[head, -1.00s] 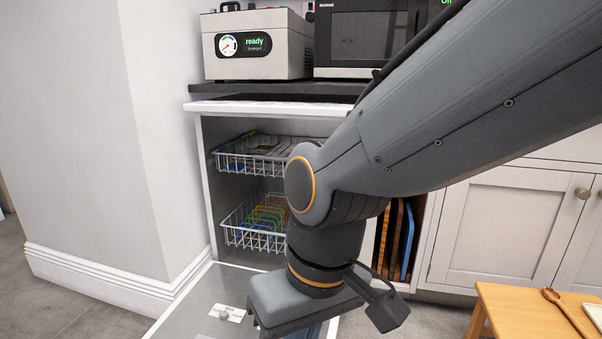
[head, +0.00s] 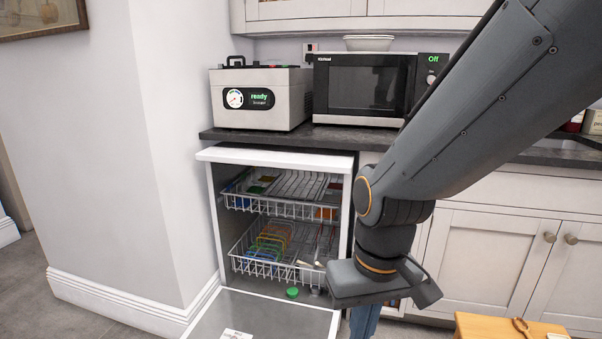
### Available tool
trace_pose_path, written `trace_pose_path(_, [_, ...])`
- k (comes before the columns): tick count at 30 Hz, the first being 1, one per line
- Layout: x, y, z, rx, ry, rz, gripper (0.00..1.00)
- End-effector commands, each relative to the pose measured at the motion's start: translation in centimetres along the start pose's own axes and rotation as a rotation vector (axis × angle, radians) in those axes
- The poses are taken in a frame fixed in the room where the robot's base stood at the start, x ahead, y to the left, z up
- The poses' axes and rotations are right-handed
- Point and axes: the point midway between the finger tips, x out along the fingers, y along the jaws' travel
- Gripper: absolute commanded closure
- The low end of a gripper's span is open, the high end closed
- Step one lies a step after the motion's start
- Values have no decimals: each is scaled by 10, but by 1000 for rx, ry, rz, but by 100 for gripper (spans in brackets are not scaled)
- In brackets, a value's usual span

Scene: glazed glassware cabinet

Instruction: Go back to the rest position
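My gripper (head: 372,287) hangs below my arm at the lower middle, in front of the right edge of the open cabinet. Its body shows from above and its fingertips are hidden, so I cannot tell whether it is open or shut. A blue piece (head: 364,321) shows just under it; I cannot tell whether it is held or part of the gripper. The white cabinet (head: 212,215) stands open with its door (head: 262,316) folded down. Inside are an upper wire rack (head: 283,210) and a lower wire rack (head: 262,268) with coloured items.
A green round object (head: 292,293) lies near the cabinet's bottom front. A vacuum-type machine (head: 260,97) and a microwave (head: 362,88) stand on the dark counter. A wooden table (head: 490,328) is at the lower right. A wall is close on the left.

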Motion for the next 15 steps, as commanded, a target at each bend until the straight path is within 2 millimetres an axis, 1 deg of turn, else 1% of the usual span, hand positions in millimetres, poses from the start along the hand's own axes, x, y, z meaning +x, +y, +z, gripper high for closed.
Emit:
trace_pose_path(1, [-18, 6, 4, 22, -5, 5, 100])
trace_pose_path(8, [-61, 36, 14, 102, -14, 27, 100])
trace_pose_path(15, [-103, 65, 29, 180, -26, 46, 100])
